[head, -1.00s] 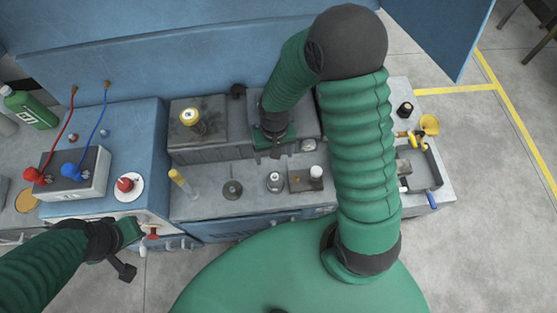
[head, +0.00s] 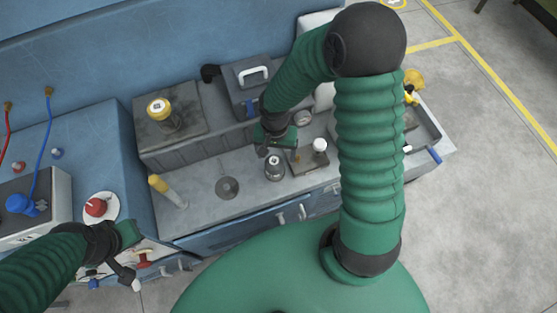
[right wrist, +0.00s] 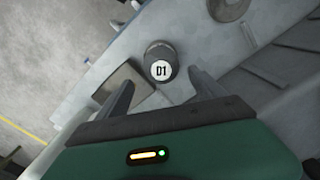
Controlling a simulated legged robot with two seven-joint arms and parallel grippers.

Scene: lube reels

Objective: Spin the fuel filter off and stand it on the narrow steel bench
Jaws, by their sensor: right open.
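A dark grey canister with a white D1 label on top (head: 274,166) stands upright on the grey ledge (head: 245,208); it also shows in the right wrist view (right wrist: 161,64). It may be the fuel filter, but I cannot tell. My right gripper (head: 277,150) is open just behind it. In the right wrist view my right gripper (right wrist: 160,88) has its fingers apart, with the canister beyond and between their tips, seemingly not gripped. My left gripper (head: 132,242) is low at the left, near a red-handled fitting (head: 143,258); its jaws are unclear. I cannot tell which surface is the narrow steel bench.
A dark plate with a white-capped post (head: 319,145) is right of the canister. A flat round disc (head: 227,188) and a yellow-topped post (head: 166,190) are left. Behind are a yellow-capped part (head: 159,107) and a grey box with a handle (head: 252,78). A tray (head: 425,130) is right.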

